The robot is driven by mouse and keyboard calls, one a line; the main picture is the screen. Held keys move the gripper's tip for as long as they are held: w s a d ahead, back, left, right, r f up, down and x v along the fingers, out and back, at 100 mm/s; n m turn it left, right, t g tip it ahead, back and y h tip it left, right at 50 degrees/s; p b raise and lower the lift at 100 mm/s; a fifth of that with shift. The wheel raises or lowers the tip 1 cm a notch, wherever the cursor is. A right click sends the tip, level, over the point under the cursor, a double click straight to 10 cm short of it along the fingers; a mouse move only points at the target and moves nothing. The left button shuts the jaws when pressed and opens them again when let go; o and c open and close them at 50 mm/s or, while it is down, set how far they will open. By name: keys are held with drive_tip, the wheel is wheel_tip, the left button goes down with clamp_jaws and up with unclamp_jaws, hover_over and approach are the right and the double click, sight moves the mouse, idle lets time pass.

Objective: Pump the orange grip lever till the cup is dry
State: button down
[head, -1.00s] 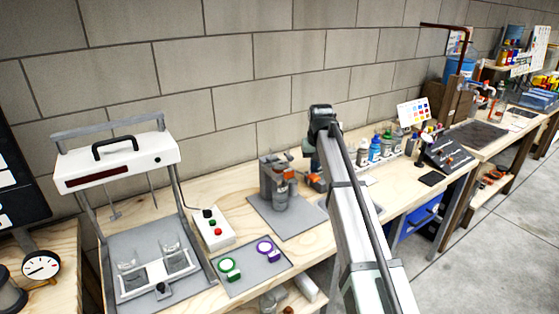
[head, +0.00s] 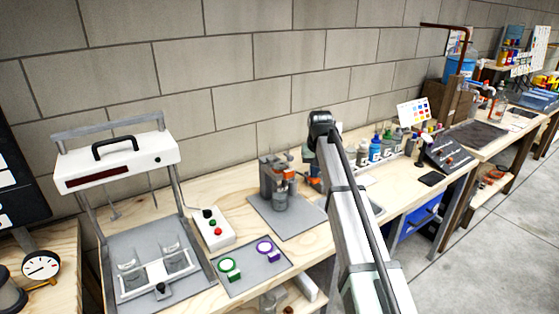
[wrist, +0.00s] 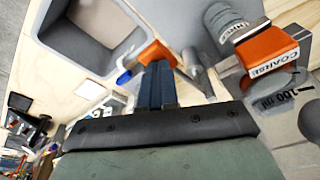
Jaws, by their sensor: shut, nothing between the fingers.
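The pump stand (head: 270,178) is a grey metal body on a grey mat (head: 290,222), with a clear cup at its front. In the wrist view the cup (wrist: 278,92) carries a "100 ml" mark, and its contents cannot be made out. An orange block marked "COARSE" (wrist: 268,52) sits beside it. The orange grip (wrist: 156,53) of the lever is right at the tips of my gripper (wrist: 157,66). My gripper is shut with nothing between its fingers. Whether it touches the grip I cannot tell. In the head view my arm hides most of my gripper.
A grey open basin (wrist: 85,30) lies beside the lever. Several bottles (head: 375,148) stand behind my arm.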

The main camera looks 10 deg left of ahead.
sight(313, 181)
drive_tip(key=shift+f, duration=2.25)
drive_tip(key=shift+r, duration=3.3)
wheel_tip(313, 181, up, 5)
